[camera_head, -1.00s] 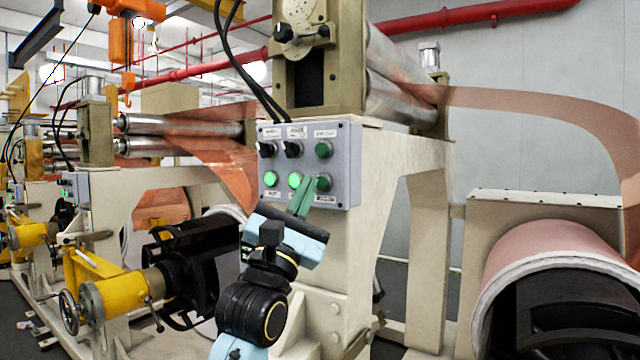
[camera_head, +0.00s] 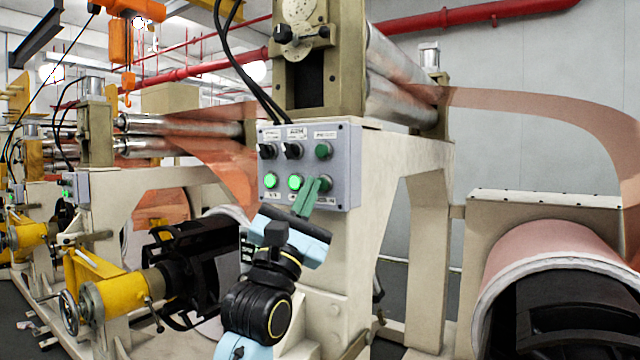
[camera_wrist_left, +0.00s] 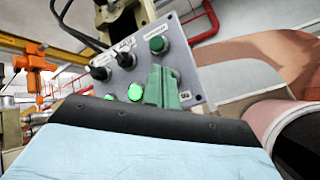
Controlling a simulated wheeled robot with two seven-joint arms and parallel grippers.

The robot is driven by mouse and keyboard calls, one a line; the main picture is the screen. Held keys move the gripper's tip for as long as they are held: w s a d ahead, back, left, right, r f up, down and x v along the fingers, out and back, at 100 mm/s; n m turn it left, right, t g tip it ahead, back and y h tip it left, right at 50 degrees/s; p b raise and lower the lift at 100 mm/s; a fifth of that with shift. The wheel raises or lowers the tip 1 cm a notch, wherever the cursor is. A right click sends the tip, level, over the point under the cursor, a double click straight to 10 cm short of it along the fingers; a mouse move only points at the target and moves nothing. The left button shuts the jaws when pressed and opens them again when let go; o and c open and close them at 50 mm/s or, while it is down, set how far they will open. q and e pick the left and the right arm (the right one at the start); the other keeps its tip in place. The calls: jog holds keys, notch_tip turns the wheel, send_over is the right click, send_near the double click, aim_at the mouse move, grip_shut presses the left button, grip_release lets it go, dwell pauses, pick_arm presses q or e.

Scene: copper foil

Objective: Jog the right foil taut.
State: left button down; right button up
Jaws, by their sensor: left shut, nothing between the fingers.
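The right foil (camera_head: 545,106) is a copper sheet that leaves the rollers (camera_head: 400,85) and bows in a loose arc to the right, down to the large roll (camera_head: 555,252). A grey control box (camera_head: 343,135) on the machine frame carries knobs and buttons in two rows. Two lower-row buttons (camera_head: 295,182) glow green; the lower right button (camera_head: 325,184) is dark green. My left gripper (camera_head: 314,184), with green fingers, is shut and empty at that lower right button and partly covers it. Contact cannot be told.
A second foil (camera_head: 225,165) hangs from rollers on the left. A yellow shaft with a handwheel (camera_head: 70,312) and black chuck stand left of my arm. Black cables (camera_head: 240,70) run down to the box's top. The machine's cream frame (camera_head: 400,160) stands behind the gripper.

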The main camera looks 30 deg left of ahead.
pick_arm(q)
jog(key=shift+w, duration=0.5)
dwell(3.1)
jog(key=shift+s, duration=0.1)
dwell(0.8)
jog(key=shift+s+p, duration=0.3)
jog(key=shift+s, duration=0.5)
jog(key=s, duration=0.3)
jog(key=s+p, duration=0.1)
jog(key=s, duration=0.1)
jog(key=shift+a, duration=0.25)
